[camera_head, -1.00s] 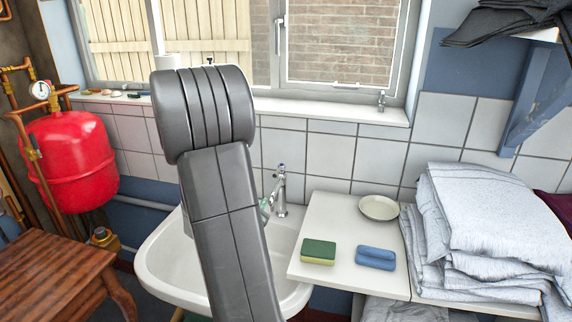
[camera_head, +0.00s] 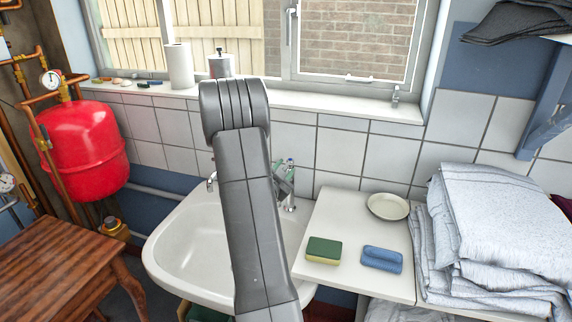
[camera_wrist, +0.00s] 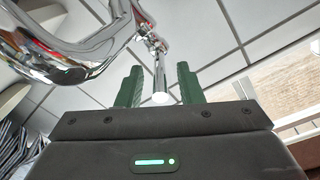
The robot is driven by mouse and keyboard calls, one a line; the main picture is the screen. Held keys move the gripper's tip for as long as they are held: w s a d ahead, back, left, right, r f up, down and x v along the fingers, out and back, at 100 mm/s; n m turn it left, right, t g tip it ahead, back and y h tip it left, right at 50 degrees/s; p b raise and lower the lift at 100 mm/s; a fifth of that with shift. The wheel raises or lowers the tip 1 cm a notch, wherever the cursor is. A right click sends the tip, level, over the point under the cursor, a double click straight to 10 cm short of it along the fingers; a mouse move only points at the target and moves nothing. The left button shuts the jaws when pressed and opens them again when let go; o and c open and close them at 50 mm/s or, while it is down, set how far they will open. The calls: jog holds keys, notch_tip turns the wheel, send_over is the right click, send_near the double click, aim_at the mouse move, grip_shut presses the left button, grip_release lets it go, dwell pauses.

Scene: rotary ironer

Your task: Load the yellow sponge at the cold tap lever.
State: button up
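The sponge with a green top and yellow base (camera_head: 323,251) lies on the white board right of the basin. A chrome tap (camera_head: 290,188) with a bluish cap stands at the basin's back right. My gripper (camera_wrist: 159,88) is open, with two green fingers apart. A slim chrome rod with a pale round end (camera_wrist: 160,98) shows between the fingers in the wrist view; I cannot tell whether they touch it. In the head view my arm hides most of the gripper, beside the right tap. No sponge shows between the fingers.
A blue sponge (camera_head: 381,258) and a pale dish (camera_head: 388,206) share the white board (camera_head: 345,210). Folded towels (camera_head: 495,235) are stacked at right. The white basin (camera_head: 190,250) is partly behind my arm. A second tap (camera_head: 211,181) is at its left. Tiled wall stands close behind.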

jog(key=shift+x, duration=0.9)
jog(key=shift+c, duration=0.2)
grip_shut()
jog(key=shift+f+b, duration=0.1)
jog(key=shift+b, duration=0.3)
jog(key=shift+d+f+n+y+b, duration=0.2)
jog(key=shift+n+y+b, duration=0.3)
jog(key=shift+b, duration=0.6)
jog(key=y+b, duration=0.1)
jog(key=b, duration=0.2)
jog(key=n+t+y+b, duration=0.1)
jog(key=b, duration=0.2)
jog(key=shift+s+d+r+n+y, duration=0.1)
jog(key=shift+d+r+n+y, duration=0.05)
jog(key=shift+d+n+y, duration=0.2)
jog(key=shift+d+r+n+y+b, duration=0.15)
jog(key=shift+r+n+y+b, duration=0.1)
jog(key=shift+y+b, duration=0.75)
jog(key=shift+h, duration=0.25)
